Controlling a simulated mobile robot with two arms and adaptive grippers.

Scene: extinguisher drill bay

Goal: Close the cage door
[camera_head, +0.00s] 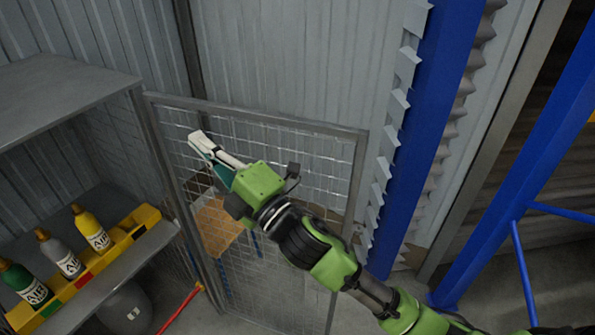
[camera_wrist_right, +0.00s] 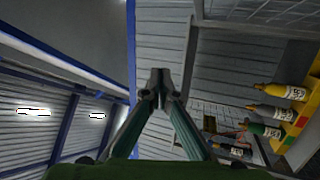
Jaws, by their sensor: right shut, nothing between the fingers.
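The cage door (camera_head: 300,124) is a grey-framed wire mesh panel in the middle of the head view. It stands open, reaching out to the right from the front right corner of the grey cage (camera_head: 62,88). My right gripper (camera_head: 197,140) is shut and empty. It appears in front of the door's upper left part, below the top rail; I cannot tell whether it touches the mesh. My right arm hides part of the door's middle and right side. The right wrist view shows the shut fingertips (camera_wrist_right: 160,76) with nothing between them. My left gripper is not in view.
The cage's shelf holds a yellow bottle (camera_head: 91,228), a grey bottle (camera_head: 62,256) and a green bottle (camera_head: 25,284) in a yellow rack (camera_head: 133,221). A dark rounded object (camera_head: 125,309) sits below. A blue post (camera_head: 430,120) stands right of the door.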

